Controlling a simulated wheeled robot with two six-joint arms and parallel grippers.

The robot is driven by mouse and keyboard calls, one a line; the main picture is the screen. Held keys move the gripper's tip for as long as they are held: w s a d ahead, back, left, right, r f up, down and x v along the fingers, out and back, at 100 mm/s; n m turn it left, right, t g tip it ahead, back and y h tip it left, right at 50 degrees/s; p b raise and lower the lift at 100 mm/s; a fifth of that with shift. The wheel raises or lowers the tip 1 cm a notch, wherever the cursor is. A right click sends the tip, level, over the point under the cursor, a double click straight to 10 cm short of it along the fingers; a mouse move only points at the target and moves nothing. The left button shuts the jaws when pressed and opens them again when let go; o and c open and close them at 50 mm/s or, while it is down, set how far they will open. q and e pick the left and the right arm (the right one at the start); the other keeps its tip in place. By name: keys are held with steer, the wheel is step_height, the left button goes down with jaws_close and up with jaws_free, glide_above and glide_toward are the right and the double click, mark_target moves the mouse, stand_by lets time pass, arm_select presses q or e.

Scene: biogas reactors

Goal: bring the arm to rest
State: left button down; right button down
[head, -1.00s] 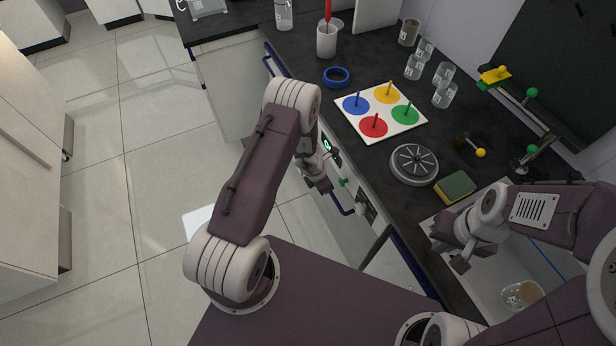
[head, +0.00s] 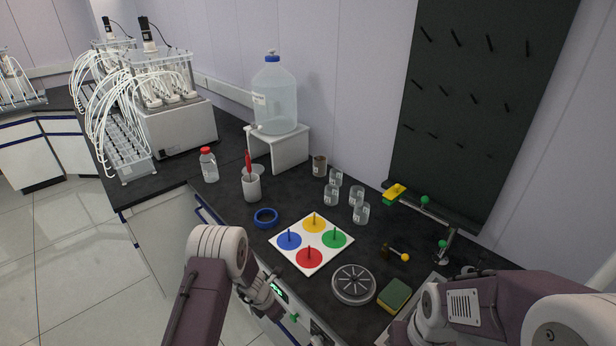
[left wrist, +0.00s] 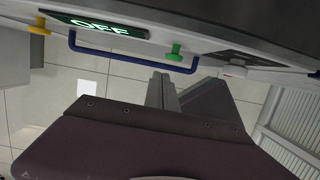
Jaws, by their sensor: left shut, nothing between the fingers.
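My left arm comes in at the bottom of the head view, with its left gripper (head: 268,306) low in front of the counter's front face, apart from the things on top. In the left wrist view the two fingers (left wrist: 162,90) are together with nothing between them. They point toward a blue handle (left wrist: 130,62) on the front panel, below a display reading OFF (left wrist: 98,25). My right arm (head: 450,305) is at the lower right of the head view, by the counter's front edge. Its fingers are cut off or hidden there.
On the dark counter lie a white board with four coloured discs (head: 311,243), a blue ring (head: 265,218), a grey round rotor (head: 354,285), a sponge (head: 394,295) and several small beakers (head: 361,213). A carboy (head: 275,95) stands behind. Floor at left (head: 80,260) is clear.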

arm_select(q)
steer(key=s+r+m, duration=0.5)
steer(key=r+m, duration=0.6)
steer(key=r, duration=0.1)
steer(key=s+a+r+m+y, duration=0.1)
steer(key=s+r+m, duration=0.4)
steer(key=s+m, duration=0.2)
steer(key=s+a+r+m+g+y, duration=0.1)
steer(key=s+a+r+m, duration=0.1)
steer(key=s+r+m, duration=0.2)
steer(key=s+m, duration=0.3)
steer(key=m, duration=0.2)
steer(key=shift+s+a+r, duration=0.25)
steer(key=shift+s+r, duration=0.1)
steer(key=shift+r, duration=0.05)
